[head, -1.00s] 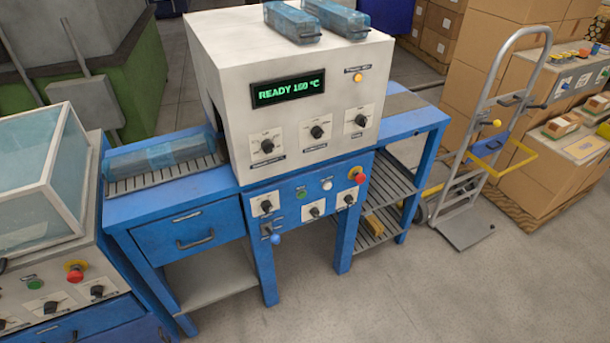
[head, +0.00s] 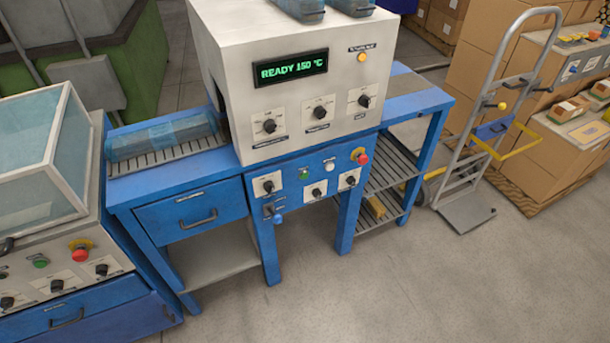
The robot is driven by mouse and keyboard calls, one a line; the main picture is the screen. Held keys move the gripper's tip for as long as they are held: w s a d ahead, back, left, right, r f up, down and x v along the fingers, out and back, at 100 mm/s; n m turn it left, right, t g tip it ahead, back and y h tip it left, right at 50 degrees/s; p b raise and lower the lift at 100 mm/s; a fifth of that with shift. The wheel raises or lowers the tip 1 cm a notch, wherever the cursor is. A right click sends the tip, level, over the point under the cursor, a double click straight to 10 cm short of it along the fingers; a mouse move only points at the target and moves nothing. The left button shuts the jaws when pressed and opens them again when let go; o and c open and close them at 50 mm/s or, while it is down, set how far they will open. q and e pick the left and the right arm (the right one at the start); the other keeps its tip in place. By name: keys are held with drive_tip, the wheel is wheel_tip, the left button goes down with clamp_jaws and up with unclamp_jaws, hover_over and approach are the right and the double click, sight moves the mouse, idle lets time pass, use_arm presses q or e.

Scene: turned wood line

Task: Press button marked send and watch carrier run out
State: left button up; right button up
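A white machine (head: 225,70) stands on a blue bench (head: 330,150). Its green display (head: 290,67) reads READY with a temperature that looks like 150 °C. The blue front panel carries a green button (head: 304,173), a white button (head: 329,165), a red mushroom knob (head: 361,157) and several black dials. Their labels are too small to read, so I cannot tell which is marked send. A clear blue wrapped package (head: 160,137) lies on the slatted infeed at the machine's left opening. No carrier can be made out for certain. Neither gripper is in view.
Another machine with a clear hood (head: 35,145) stands close at the left. A hand truck (head: 480,150) and stacked cartons (head: 515,60) are at the right. Slatted shelves (head: 385,190) under the bench hold a yellow block. The floor in front is clear.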

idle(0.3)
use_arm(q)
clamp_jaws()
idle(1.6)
